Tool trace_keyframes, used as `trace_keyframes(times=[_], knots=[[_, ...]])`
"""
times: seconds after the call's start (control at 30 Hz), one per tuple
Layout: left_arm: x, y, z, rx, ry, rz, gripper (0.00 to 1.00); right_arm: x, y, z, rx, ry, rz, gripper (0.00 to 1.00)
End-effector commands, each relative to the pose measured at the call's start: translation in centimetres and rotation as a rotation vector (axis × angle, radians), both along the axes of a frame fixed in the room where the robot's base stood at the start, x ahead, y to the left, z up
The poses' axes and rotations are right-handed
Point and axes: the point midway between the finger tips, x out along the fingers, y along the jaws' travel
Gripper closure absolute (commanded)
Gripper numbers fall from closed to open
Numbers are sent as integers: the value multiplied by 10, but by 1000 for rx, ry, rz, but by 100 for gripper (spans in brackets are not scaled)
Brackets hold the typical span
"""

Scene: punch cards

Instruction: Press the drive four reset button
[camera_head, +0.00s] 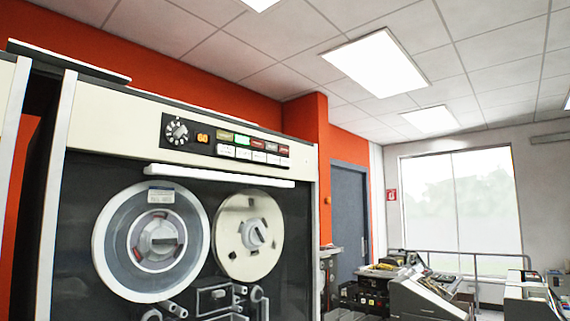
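A tape drive (110,120) with a cream top panel stands close in front, at the left and centre. Its dark control strip (205,137) holds a round dial (176,130), an orange lit display (203,137) that seems to read 60, and two rows of small keys. The upper row has coloured tiles, one lit green (242,140). The lower row has several white buttons (243,154). The labels are too small to read, so I cannot tell which one is reset, nor see a drive number. Neither of my grippers is in view.
Two tape reels, a left one (115,240) and a right one (232,255), sit below a white bar (220,176). Another cabinet edge (8,90) is at far left. A grey door (350,215), other machines (425,297) and a window (460,200) are farther right.

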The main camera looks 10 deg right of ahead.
Motion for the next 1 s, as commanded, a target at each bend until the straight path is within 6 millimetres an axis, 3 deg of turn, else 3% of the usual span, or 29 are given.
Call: trace_keyframes(times=[0.03, 0.3, 1.0], knots=[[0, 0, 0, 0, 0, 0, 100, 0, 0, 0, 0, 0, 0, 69], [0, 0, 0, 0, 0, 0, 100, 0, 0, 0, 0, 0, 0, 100], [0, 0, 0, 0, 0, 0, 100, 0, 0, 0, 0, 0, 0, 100]])
